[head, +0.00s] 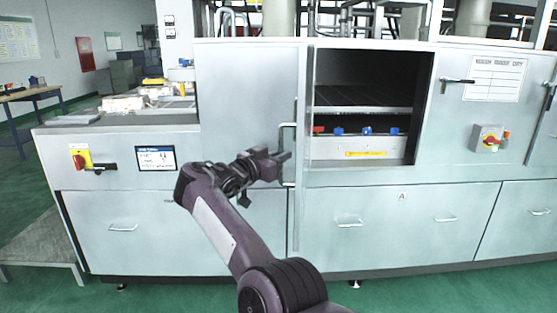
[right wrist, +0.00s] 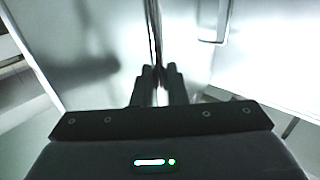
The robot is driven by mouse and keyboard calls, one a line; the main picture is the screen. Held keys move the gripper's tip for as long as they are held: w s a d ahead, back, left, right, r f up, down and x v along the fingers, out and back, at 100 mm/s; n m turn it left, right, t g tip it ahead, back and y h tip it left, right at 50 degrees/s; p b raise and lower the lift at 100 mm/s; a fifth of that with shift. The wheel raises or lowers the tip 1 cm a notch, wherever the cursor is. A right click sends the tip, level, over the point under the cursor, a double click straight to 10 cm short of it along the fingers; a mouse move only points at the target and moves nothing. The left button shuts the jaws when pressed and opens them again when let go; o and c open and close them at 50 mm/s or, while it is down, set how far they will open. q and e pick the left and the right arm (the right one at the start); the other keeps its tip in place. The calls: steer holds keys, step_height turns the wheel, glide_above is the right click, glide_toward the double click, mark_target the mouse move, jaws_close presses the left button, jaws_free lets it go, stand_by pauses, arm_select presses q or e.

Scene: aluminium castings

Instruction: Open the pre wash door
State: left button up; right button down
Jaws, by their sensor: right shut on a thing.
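The pre wash door (head: 302,110) stands swung out from the left side of a dark opening (head: 370,78) in the head view. I see it almost edge-on. Its pale upright handle (head: 287,125) is on the left face. In the right wrist view the two dark fingers (right wrist: 160,88) close around a thin upright part, though the grip itself is hard to make out. Inside the opening are dark rack slats and a pale lower ledge with red and blue fittings. My left gripper is not in view.
Drawer fronts with handles run below. A control screen (head: 156,158) is on the left. Green floor (head: 180,297) is clear in front.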

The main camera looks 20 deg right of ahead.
steer(key=shift+d+r, duration=0.25)
steer(key=shift+r, duration=0.25)
steer(key=c, duration=1.7)
jaws_free()
steer(key=shift+w+f, duration=0.1)
steer(key=shift+o, duration=0.8)
steer(key=shift+w+d+f, duration=0.1)
steer(key=shift+d+f, duration=0.15)
steer(key=shift+f, duration=0.05)
steer(key=shift+a, duration=0.1)
steer(key=shift+a, duration=0.1)
